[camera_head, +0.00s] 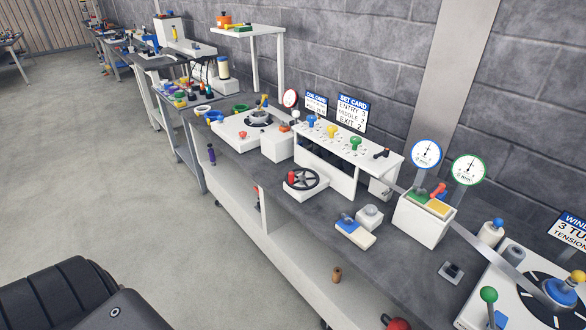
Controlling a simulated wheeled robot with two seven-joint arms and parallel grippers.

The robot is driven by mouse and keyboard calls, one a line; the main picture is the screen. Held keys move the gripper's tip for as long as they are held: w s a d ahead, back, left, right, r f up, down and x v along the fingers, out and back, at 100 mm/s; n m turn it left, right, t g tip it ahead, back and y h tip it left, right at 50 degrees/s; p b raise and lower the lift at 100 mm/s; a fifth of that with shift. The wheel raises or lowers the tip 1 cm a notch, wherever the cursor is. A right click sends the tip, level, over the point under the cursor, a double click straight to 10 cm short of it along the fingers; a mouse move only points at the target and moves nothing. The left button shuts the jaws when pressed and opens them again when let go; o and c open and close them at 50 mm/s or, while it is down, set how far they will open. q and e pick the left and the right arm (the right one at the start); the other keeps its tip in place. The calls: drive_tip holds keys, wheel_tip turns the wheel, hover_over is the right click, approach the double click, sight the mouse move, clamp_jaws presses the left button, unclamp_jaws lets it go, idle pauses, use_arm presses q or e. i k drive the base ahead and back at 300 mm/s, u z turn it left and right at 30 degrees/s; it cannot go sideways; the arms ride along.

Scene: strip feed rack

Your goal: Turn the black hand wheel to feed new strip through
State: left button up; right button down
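The black hand wheel (304,179) lies on a low white base in front of the white strip feed rack (327,170), near the middle of the view. A small red part sits at the wheel's left side. The rack's top carries blue, yellow and green knobs and a black handle at its right end. A grey strip (398,187) shows at the rack's right end, running toward a white box (424,221) with green and yellow pads. Neither of my grippers shows in this view.
The long grey bench (365,258) runs along a block wall. A card reads "SET CARD". The floor (120,190) left of the bench is clear.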

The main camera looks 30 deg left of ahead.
sight(302, 179)
drive_tip(key=u, duration=1.2)
drive_tip(key=k, duration=0.45)
drive_tip(key=z, duration=0.55)
drive_tip(key=i, duration=0.9)
drive_tip(key=u, duration=0.15)
